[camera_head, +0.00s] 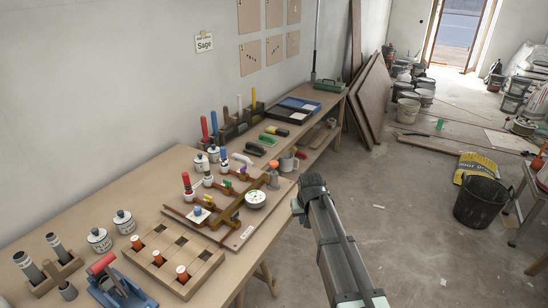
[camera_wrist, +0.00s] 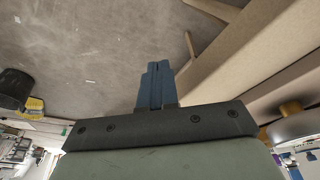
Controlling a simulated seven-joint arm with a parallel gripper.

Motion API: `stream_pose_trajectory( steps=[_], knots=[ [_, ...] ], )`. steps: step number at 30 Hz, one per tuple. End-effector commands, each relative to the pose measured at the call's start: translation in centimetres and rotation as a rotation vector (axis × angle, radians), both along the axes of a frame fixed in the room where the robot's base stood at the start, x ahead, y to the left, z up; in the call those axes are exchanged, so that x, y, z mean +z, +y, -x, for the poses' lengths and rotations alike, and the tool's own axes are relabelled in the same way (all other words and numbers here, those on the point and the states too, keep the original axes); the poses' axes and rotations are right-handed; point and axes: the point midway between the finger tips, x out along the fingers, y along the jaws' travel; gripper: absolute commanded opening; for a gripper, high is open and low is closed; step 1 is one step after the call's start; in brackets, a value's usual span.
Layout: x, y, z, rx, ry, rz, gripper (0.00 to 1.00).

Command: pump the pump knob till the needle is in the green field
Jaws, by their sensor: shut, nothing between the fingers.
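A board (camera_head: 232,238) with brown pipework lies on the workbench in the head view. A round white gauge (camera_head: 256,198) sits at its right side; its needle and green field are too small to read. A knob with an orange top (camera_head: 273,165) stands behind the gauge, and red, blue and other coloured knobs stand along the pipes. I cannot tell for sure which is the pump knob. My gripper (camera_head: 297,207) is right of the board, beyond the bench edge and apart from the knobs. In the wrist view its blue fingers (camera_wrist: 156,68) are shut and empty, seen against the floor.
A wooden tray with orange-topped pegs (camera_head: 183,272), white jars (camera_head: 99,239) and a blue clamp-like tool (camera_head: 120,290) stand left of the board. Tools and dark trays (camera_head: 285,113) fill the bench behind it. A black bucket (camera_head: 481,202) stands right; the floor near my arm is clear.

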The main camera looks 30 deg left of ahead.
Motion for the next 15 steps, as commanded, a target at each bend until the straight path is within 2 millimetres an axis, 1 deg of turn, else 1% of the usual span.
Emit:
stream_pose_trajectory(
  steps=[1,3,8,9,11,12,14,15],
  knots=[
    [1.8,1.6,-0.8,0.014,-0.013,-0.008,0.0],
    [4.0,3.3,-1.4,0.034,-0.028,-0.016,0.0],
    [9.4,7.1,-2.7,0.084,-0.059,-0.034,0.0],
    [10.8,8.0,-2.9,0.096,-0.068,-0.037,0.0],
    [13.0,9.4,-3.3,0.118,-0.079,-0.041,0.0],
    [14.5,10.2,-3.7,0.132,-0.086,-0.043,0.0],
    [16.7,11.4,-4.1,0.155,-0.095,-0.046,0.0],
    [18.2,12.2,-4.5,0.17,-0.103,-0.046,0.0]
  ],
)
